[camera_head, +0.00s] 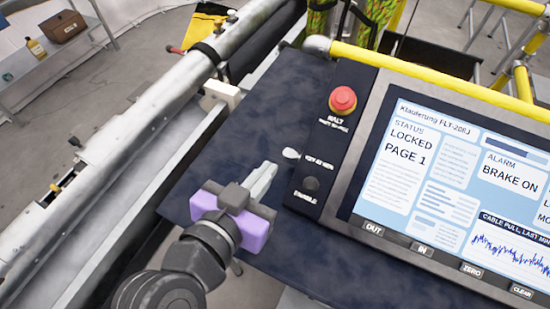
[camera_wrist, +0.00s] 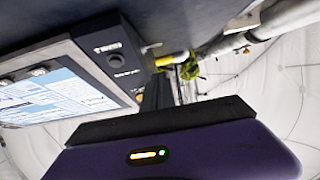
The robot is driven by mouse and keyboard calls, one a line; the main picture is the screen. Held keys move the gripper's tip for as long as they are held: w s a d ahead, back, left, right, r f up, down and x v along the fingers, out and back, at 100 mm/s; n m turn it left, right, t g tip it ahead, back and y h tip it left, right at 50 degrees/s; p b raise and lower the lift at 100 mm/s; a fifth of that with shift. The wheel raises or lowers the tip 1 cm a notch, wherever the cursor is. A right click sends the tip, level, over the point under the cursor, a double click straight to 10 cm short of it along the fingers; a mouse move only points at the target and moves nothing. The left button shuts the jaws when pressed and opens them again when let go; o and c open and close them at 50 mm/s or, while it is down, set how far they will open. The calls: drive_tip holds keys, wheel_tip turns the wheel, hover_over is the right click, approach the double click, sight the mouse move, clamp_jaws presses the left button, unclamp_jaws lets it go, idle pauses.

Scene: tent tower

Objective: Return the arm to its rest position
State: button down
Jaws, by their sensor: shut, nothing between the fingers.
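My gripper (camera_head: 264,178) is in the middle of the head view, with a purple body and grey fingers. The fingers are shut with nothing between them. They hover over the dark blue plate (camera_head: 225,150), just left of the console's (camera_head: 335,150) button strip and close to a small pale knob (camera_head: 291,154). I cannot tell whether they touch it. My arm reaches up from the bottom edge. In the wrist view the gripper's purple body fills the bottom, with the console screen (camera_wrist: 60,85) tilted at the left.
A red stop button (camera_head: 342,99) and a dark enable button (camera_head: 311,184) sit on the strip. The screen (camera_head: 460,175) reads locked and brake on. A yellow rail (camera_head: 440,82) runs behind it. A metal beam (camera_head: 130,140) lies left. A bench (camera_head: 50,60) stands far left.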

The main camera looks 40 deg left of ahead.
drive_tip(key=shift+v, duration=1.05)
drive_tip(key=shift+f, duration=0.1)
drive_tip(key=s+a+r+n+y, duration=0.2)
drive_tip(key=a+r+n+y, duration=0.1)
drive_tip(key=a+n+y, duration=0.25)
drive_tip(key=d+f+t, duration=0.1)
drive_tip(key=d+f, duration=0.1)
drive_tip(key=d, duration=0.6)
drive_tip(key=d+f+m, duration=0.1)
drive_tip(key=d+f, duration=0.1)
drive_tip(key=d, duration=0.7)
drive_tip(key=d+f+m+t, duration=0.1)
drive_tip(key=d+f, duration=0.1)
drive_tip(key=d, duration=0.6)
drive_tip(key=shift+s+d+f+m+t, duration=0.25)
drive_tip(key=shift+s+d+f+t, duration=0.05)
drive_tip(key=shift+d, duration=0.1)
drive_tip(key=s+d+f+m+h, duration=0.2)
drive_tip(key=s+d+m+h, duration=0.1)
drive_tip(key=d, duration=0.6)
drive_tip(key=s+d+f+m+g+h, duration=0.1)
drive_tip(key=s+d+f+m+h, duration=0.1)
drive_tip(key=s+d+h, duration=0.3)
drive_tip(key=s+d, duration=0.3)
drive_tip(key=d, duration=0.1)
drive_tip(key=shift+s+d+f+m+h, duration=0.15)
drive_tip(key=shift+s+f+m+h, duration=0.15)
drive_tip(key=shift+f+m+h, duration=0.1)
